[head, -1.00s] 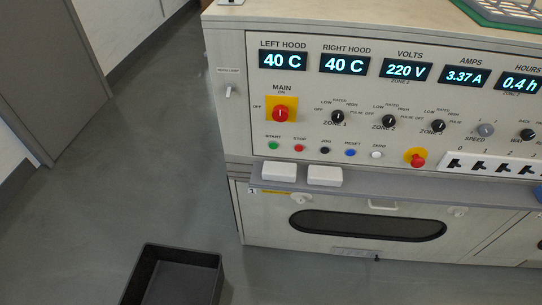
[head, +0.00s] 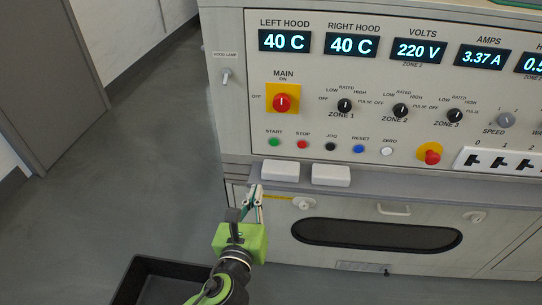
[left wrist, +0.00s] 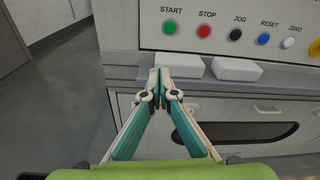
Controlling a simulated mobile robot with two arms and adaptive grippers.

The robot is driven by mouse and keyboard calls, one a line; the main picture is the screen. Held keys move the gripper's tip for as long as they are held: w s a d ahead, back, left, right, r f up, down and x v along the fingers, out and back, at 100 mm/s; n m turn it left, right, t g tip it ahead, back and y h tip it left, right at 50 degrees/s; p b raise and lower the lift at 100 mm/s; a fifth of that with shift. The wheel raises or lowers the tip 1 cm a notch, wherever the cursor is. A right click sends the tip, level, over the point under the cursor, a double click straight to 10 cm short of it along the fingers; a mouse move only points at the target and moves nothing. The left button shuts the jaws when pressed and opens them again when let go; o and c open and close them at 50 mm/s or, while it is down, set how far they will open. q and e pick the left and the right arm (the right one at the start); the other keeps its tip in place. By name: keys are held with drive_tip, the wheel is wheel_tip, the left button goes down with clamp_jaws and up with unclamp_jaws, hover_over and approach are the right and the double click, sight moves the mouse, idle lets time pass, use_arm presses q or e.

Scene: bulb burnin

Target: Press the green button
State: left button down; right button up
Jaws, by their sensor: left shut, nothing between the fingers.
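The green START button (head: 274,142) is at the left end of the button row on the panel, left of the red STOP button (head: 302,144). It also shows in the left wrist view (left wrist: 170,27), above the fingertips. My left gripper (head: 257,188) is shut and empty. In the head view it is below the green button and in front of the ledge; in the left wrist view its closed fingertips (left wrist: 164,72) overlap the left white block. A gap shows between the fingertips and the button. My right gripper is not in view.
Two white blocks, the left (head: 280,171) and the right (head: 331,175), sit on the ledge below the buttons. A black bin (head: 146,270) stands on the floor at lower left.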

sight(273, 143)
use_arm(q)
drive_tip(key=r+m, duration=0.1)
drive_tip(key=d+r+m+t, duration=0.1)
drive_tip(key=r, duration=0.1)
drive_tip(key=shift+s+r+h, duration=0.1)
drive_tip(key=shift+s+h, duration=0.1)
drive_tip(key=shift+h, duration=0.1)
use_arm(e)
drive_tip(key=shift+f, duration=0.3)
use_arm(q)
drive_tip(key=shift+w, duration=0.1)
drive_tip(key=w, duration=0.4)
drive_tip(key=w+d+b, duration=0.1)
drive_tip(key=w, duration=0.7)
drive_tip(key=shift+w+d+b, duration=0.2)
drive_tip(key=shift+b, duration=0.2)
drive_tip(key=shift+w+d, duration=0.1)
drive_tip(key=shift+w, duration=0.6)
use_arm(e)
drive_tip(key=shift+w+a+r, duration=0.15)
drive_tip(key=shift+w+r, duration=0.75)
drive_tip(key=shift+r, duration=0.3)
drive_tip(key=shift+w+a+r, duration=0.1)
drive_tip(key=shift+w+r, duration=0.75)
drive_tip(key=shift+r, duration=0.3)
